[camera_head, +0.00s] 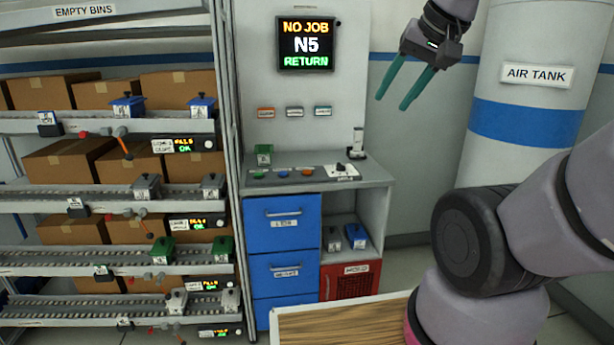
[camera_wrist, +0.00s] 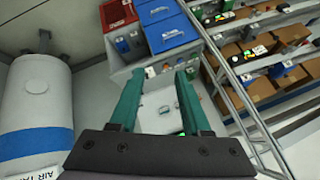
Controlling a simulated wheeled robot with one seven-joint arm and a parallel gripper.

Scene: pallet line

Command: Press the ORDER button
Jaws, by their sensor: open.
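A grey console top (camera_head: 220,184) carries a row of small buttons: a green one (camera_head: 258,174), a blue one (camera_head: 283,173) and an orange-red one (camera_head: 307,171). Their labels are too small to read, so I cannot tell which is ORDER. A white panel with a black knob (camera_head: 341,168) sits to their right. My gripper (camera_head: 392,102) is open and empty, high up to the right of the console and apart from it. In the wrist view my gripper (camera_wrist: 160,73) points toward the console, which appears upside down beyond the green fingers.
A screen (camera_head: 306,45) above the console reads NO JOB, N5, RETURN. Three small labelled plates (camera_head: 294,112) are on the back wall. A small green bin (camera_head: 264,155) stands on the console. Shelves (camera_head: 110,125) with boxes are left; the air tank (camera_head: 530,80) is right.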

